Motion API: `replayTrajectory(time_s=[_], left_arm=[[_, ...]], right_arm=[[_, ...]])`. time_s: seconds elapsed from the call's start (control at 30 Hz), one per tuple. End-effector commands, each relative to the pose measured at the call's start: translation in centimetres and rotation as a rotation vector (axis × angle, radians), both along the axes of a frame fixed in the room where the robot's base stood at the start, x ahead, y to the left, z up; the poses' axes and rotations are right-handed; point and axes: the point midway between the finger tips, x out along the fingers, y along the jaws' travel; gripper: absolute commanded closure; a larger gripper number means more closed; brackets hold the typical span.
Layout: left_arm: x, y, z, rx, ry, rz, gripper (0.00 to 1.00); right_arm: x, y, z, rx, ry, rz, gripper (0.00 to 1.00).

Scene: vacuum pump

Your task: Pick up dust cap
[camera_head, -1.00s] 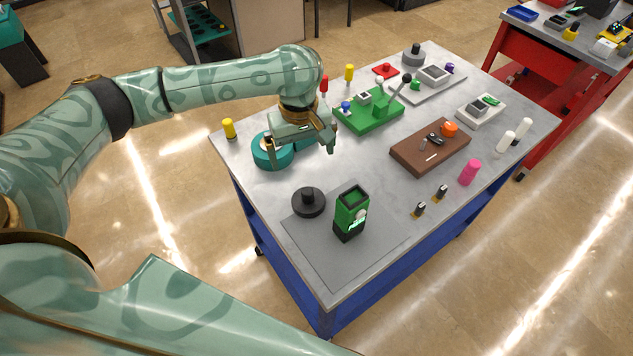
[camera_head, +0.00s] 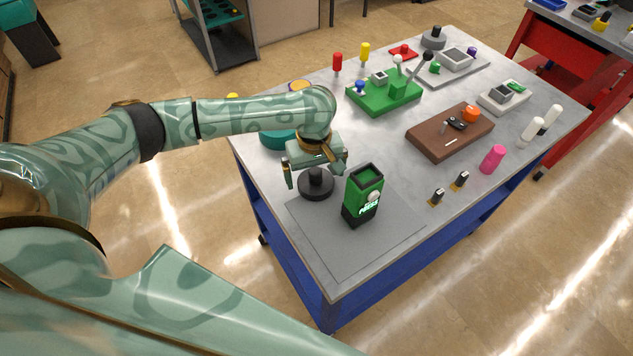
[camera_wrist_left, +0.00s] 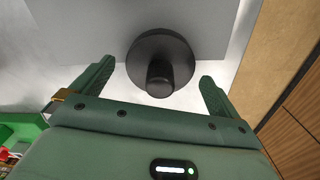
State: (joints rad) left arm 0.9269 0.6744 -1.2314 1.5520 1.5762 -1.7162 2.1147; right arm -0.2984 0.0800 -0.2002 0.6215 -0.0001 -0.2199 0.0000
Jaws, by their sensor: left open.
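The dust cap appears to be the black disc with a short upright knob (camera_head: 317,187), lying flat on the table near its left edge. My left gripper (camera_head: 315,172) is open and empty just above and behind it, with one finger to each side of the knob. In the left wrist view the black cap (camera_wrist_left: 160,62) sits between the open fingers of my left gripper (camera_wrist_left: 156,74), with its knob pointing toward the camera. I see no clear contact. My right gripper is not in view.
A green and black box (camera_head: 363,197) with a lit display stands close to the right of the cap on a grey mat (camera_head: 350,255). A teal round part (camera_head: 277,141) is partly hidden behind my left arm. A brown block (camera_head: 450,133) and green fixture (camera_head: 385,95) stand farther right.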

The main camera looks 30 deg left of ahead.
Motion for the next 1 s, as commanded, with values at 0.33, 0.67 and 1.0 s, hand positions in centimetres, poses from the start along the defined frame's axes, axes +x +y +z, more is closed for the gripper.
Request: replayTrajectory(time_s=[0.33, 0.67, 1.0], left_arm=[[0.1, 0.0, -0.4, 0.0, -0.003, -0.001, 0.28], [0.0, 0.0, -0.4, 0.001, -0.002, -0.001, 0.45], [0.1, 0.0, 3.6, 0.0, -0.004, -0.002, 0.45]], right_arm=[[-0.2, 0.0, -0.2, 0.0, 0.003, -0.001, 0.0], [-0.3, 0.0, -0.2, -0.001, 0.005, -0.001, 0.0], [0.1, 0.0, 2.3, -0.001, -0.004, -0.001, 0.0]])
